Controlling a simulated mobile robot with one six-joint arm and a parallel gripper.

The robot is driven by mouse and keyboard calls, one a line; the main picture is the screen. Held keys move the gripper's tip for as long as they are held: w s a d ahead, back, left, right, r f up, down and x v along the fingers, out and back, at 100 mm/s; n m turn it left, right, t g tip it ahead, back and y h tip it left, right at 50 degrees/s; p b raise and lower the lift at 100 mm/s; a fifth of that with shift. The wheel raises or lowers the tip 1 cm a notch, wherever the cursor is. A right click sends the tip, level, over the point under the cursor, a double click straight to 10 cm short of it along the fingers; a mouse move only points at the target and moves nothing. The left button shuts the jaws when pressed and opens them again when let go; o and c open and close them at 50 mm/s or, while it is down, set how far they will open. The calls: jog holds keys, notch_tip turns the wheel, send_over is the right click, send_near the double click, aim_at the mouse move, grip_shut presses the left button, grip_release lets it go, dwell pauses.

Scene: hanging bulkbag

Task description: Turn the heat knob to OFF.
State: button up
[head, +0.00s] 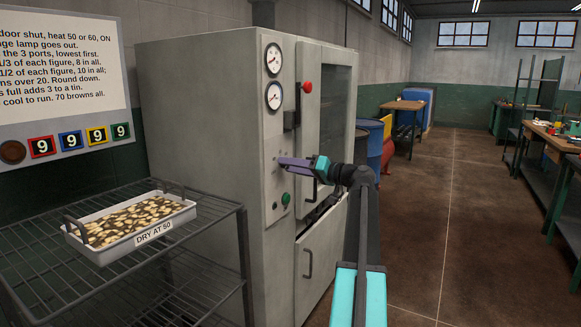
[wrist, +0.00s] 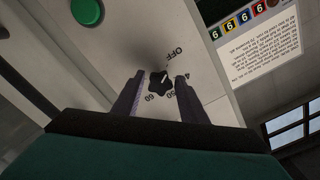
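The heat knob (wrist: 160,83) is black and lobed, on the oven's pale panel in the wrist view. Its dial reads OFF, a partly hidden 4-figure, 50 and 60. Its small white mark seems to point between OFF and the 4-figure; it is too small to be sure. My gripper (wrist: 159,76) is open, one finger on each side of the knob, with a visible gap to both. In the head view my gripper (head: 283,163) reaches the panel of the grey oven (head: 205,150) and hides the knob.
A green button (head: 286,199) sits below the knob, a red one (head: 307,87) above, near two gauges (head: 274,58). A tray labelled DRY AT 50 (head: 155,238) rests on a wire rack (head: 222,225).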

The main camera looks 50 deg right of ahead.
jog(key=shift+o, duration=0.6)
jog(key=p+v, duration=0.1)
jog(key=v, duration=1.3)
jog(key=shift+p, duration=0.35)
